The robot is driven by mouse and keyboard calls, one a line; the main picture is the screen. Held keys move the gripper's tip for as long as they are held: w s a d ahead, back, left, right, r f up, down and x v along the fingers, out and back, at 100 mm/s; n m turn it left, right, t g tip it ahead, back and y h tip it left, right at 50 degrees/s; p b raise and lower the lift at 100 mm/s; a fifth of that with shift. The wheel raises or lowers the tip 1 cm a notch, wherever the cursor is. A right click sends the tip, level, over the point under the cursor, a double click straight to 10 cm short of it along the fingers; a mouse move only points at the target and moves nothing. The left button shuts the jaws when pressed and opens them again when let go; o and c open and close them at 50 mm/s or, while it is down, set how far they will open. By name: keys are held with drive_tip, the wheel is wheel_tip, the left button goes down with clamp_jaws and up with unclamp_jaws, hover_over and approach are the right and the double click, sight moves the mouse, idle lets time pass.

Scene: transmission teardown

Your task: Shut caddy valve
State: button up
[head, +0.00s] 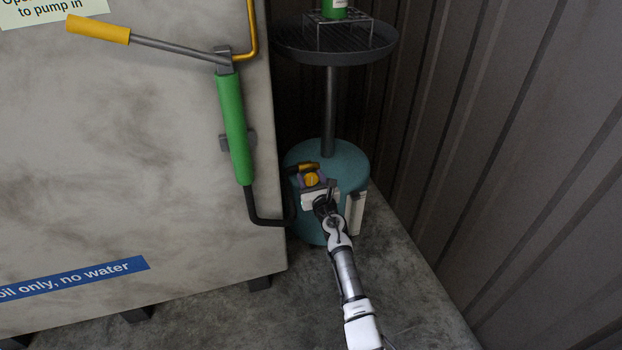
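The caddy is a teal drum (346,166) on the floor, with a post rising to a dark round pan (290,45). A small yellow handle (304,166) with a dark end sits at the drum's upper left, likely the valve. My gripper (312,184) is at the front of the drum, just below this handle in the picture. A round yellow-orange part (312,179) shows at the gripper; I cannot tell whether it belongs to the gripper or the valve. The fingertips are too small and hidden to tell whether they are open, shut or touching the handle.
A large pale tank (130,180) stands at the left, with a green hand pump (234,130) and a yellow-gripped lever (98,28). A black hose (262,220) runs toward the drum. A corrugated wall (500,130) closes the right. A green bottle (334,8) stands in a wire rack on the pan.

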drive_tip(key=c, duration=0.5)
drive_tip(key=shift+c, duration=0.2)
drive_tip(key=shift+m, duration=0.4)
drive_tip(key=m+p, duration=0.1)
drive_tip(key=m, duration=0.2)
drive_tip(key=shift+r+p, duration=0.1)
drive_tip(key=shift+p, duration=0.3)
drive_tip(key=m+p, duration=0.1)
drive_tip(key=m, duration=0.2)
drive_tip(key=shift+w+d+m+p, duration=0.1)
drive_tip(key=shift+m+p, duration=0.2)
drive_tip(key=shift+p, duration=0.05)
drive_tip(key=m+p, duration=0.2)
drive_tip(key=m, duration=0.3)
drive_tip(key=shift+m+p, duration=0.3)
drive_tip(key=m, duration=0.1)
drive_tip(key=m+p, duration=0.1)
drive_tip(key=m, duration=0.1)
drive_tip(key=m+p, duration=0.1)
drive_tip(key=shift+d+f+m, duration=0.1)
drive_tip(key=shift+f+m, duration=0.15)
drive_tip(key=shift+m, duration=0.15)
